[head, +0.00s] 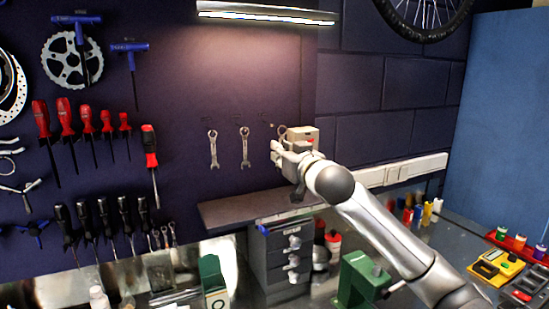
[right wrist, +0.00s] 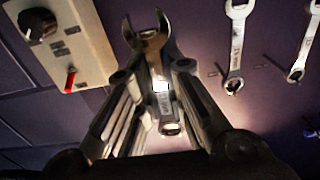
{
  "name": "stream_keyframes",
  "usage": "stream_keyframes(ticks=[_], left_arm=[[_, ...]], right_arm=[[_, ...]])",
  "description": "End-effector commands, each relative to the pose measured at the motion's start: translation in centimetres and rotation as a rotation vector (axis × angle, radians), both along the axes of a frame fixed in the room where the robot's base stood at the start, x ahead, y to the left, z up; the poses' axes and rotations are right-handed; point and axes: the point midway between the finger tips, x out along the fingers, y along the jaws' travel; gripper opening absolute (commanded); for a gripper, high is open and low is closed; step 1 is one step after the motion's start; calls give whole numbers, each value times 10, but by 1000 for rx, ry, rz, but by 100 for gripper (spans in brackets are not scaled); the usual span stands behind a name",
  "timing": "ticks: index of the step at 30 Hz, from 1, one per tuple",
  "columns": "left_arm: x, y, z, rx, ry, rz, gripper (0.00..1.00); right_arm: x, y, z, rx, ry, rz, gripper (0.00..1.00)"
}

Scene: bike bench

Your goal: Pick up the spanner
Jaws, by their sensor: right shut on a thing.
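The spanner (right wrist: 150,48) is a silver combination spanner. In the right wrist view its open jaw sticks out beyond my fingertips and its ring end shows lower down between the fingers. My right gripper (right wrist: 156,72) is shut on it, with a finger on each side. In the head view my right gripper (head: 281,149) is at the dark tool wall, right of two hanging spanners, and the held spanner is mostly hidden there. Whether it still touches the wall or its peg cannot be told. My left gripper is not in view.
Two more spanners (head: 213,149) (head: 244,147) hang close to the left. A switch box (head: 303,136) with a red lever is close behind my gripper. A shelf (head: 245,207) juts out below, above a drawer unit (head: 277,260). A green vise (head: 357,279) stands on the bench.

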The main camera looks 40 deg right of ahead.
Motion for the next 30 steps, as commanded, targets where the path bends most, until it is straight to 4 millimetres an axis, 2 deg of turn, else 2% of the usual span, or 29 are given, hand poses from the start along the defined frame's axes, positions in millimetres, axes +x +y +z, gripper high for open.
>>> stream_keyframes(ticks=[1,3,15,21,30], left_arm=[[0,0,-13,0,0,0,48],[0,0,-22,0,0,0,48],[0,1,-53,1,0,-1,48],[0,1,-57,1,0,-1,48],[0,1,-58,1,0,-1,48]], right_arm=[[-11,5,-7,-3,0,3,0],[-26,10,-8,-3,0,3,0],[-101,33,-3,-1,-3,2,0],[-121,39,-1,-2,-2,1,0],[-126,40,0,0,0,1,0]])
